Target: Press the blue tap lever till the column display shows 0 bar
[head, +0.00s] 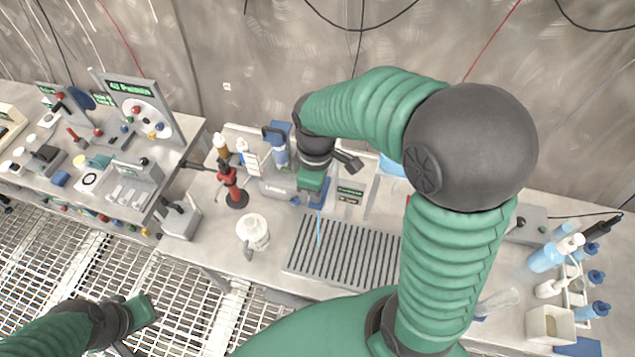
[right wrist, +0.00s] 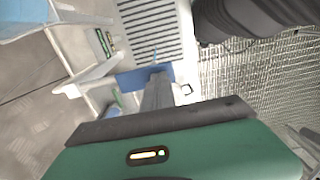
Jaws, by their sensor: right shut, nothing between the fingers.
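My right gripper (head: 314,196) is shut and empty, pointing down over the tap. The blue tap lever (head: 321,188) is partly hidden behind it. In the right wrist view the shut fingers (right wrist: 157,82) reach the blue lever (right wrist: 133,78) and appear to touch it. A thin light-blue stream (head: 318,228) runs down from the tap to the slatted drain grate (head: 345,253). The column display (head: 350,191) has small green text, too small to read; the column also shows in the right wrist view (right wrist: 104,42). My left gripper (head: 143,310) hangs over the floor grating, its jaws unclear.
A white jug (head: 252,232) and a red-and-black stand (head: 231,187) are left of the grate. Blue-capped bottles (head: 546,257) and a beige box (head: 550,325) are at the right end. A cluttered instrument bench (head: 140,180) stands left. My right arm hides part of the counter.

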